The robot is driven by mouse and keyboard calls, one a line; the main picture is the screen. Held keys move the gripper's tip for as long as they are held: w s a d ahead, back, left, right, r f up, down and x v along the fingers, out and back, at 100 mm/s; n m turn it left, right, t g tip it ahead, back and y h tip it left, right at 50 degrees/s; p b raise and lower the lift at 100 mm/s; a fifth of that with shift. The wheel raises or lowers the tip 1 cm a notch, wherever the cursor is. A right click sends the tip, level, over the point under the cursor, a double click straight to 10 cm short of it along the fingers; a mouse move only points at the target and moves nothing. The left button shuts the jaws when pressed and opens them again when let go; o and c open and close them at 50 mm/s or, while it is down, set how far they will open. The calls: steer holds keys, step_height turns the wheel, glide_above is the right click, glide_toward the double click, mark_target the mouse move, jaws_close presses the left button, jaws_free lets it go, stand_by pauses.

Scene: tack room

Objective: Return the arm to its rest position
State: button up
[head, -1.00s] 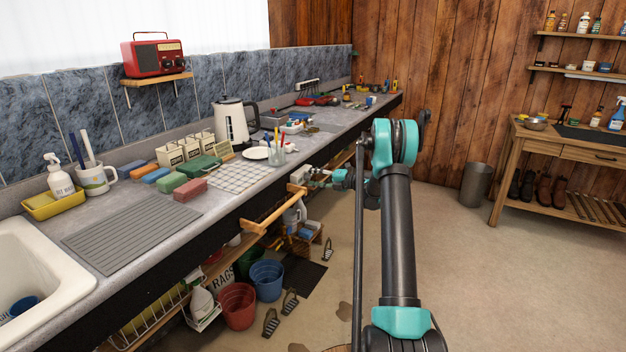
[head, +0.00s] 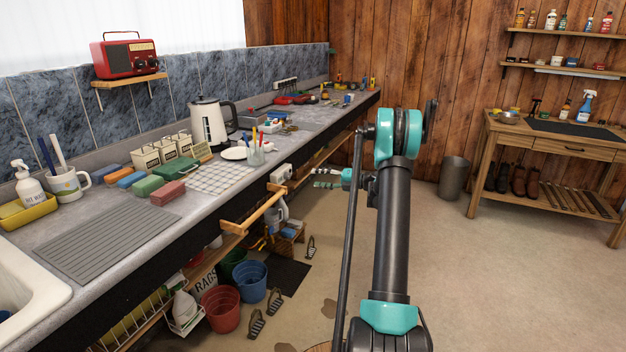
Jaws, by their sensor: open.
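My arm rises in the right half of the head view, a black link with teal joints. My gripper (head: 326,178) shows small to the left of the upper arm link, pointing left, partly hidden behind the thin rod and the arm. Its fingers are apart and I see nothing between them. It is in free air beyond the front edge of the counter (head: 150,249), to the right of the wooden rail bracket (head: 252,212).
Below the counter stand a red bucket (head: 221,309), a blue bucket (head: 251,280) and sandals. A metal bin (head: 454,178) and a wooden table (head: 497,148) are at the right. The floor (head: 500,270) right of my arm is clear.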

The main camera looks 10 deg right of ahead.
steer(key=shift+s, duration=0.1)
steer(key=s+a+n+g+h, duration=0.1)
steer(key=s+a+n+h, duration=0.1)
steer(key=s+a+n, duration=0.35)
steer(key=s+a+r+n+g+h, duration=0.1)
steer(key=s+a+n+g+h, duration=0.1)
steer(key=s+n, duration=0.55)
steer(key=s+a+n+g+h, duration=0.1)
steer(key=s+a+n+h, duration=0.1)
steer(key=s+a+n, duration=0.4)
steer(key=s+d+f+n+h, duration=0.2)
steer(key=s+n, duration=0.5)
steer(key=s, duration=0.3)
steer(key=s+d+f+n+h, duration=0.2)
steer(key=s+d+n+h, duration=0.1)
steer(key=s+n, duration=0.4)
steer(key=s+d+f+n+h, duration=0.2)
steer(key=s+n, duration=0.4)
steer(key=s, duration=0.7)
steer(key=shift+d+f+n+g+h, duration=0.15)
steer(key=shift+f+n+g+h, duration=0.25)
steer(key=shift+f+h, duration=0.2)
steer(key=shift+w, duration=0.1)
